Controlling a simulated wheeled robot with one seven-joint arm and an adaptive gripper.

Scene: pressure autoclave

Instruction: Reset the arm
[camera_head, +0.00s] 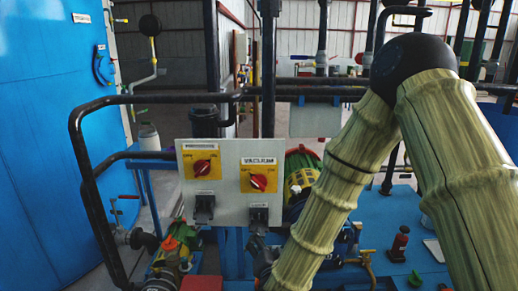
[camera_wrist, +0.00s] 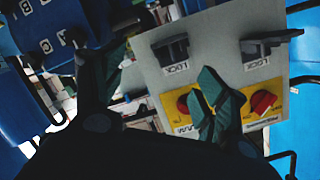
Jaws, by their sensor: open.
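My arm, in a ribbed yellow-green cover (camera_head: 335,175), bends at a black elbow and comes down on the right of the head view. Its lower end reaches the bottom edge, right of the control panel; I cannot make out the fingers there. In the wrist view my gripper (camera_wrist: 160,92) is open, its dark green fingers apart with nothing held between them. The grey control panel (camera_head: 222,170) stands mid-view and also shows upside down in the wrist view (camera_wrist: 215,62). The right finger overlaps part of its yellow plates there; I cannot tell whether it touches.
The panel has a left red knob (camera_head: 202,168), a right red knob (camera_head: 258,182) and two black lock switches below. A black pipe rail (camera_head: 85,165) curves around the left. A blue vessel (camera_head: 50,150) fills the far left. Valves and pipes crowd the bottom.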

